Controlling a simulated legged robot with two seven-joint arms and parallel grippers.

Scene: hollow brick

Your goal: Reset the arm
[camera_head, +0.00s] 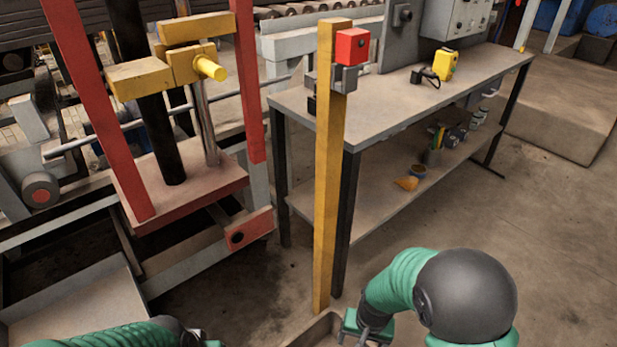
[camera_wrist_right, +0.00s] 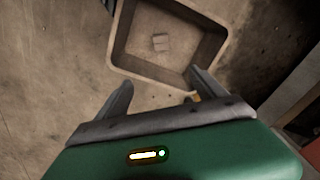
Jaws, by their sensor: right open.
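My right arm comes in at the bottom right of the head view, and its gripper (camera_head: 366,332) points down beside a grey-brown bin (camera_head: 318,328). My left arm lies along the bottom left edge of the head view. Only a sliver of green at its end shows, and its fingers are hidden below the frame.
A yellow post (camera_head: 330,170) with a red box (camera_head: 351,46) stands just behind the bin. A grey workbench (camera_head: 400,115) is behind it. A red-framed press (camera_head: 185,190) stands at the left.

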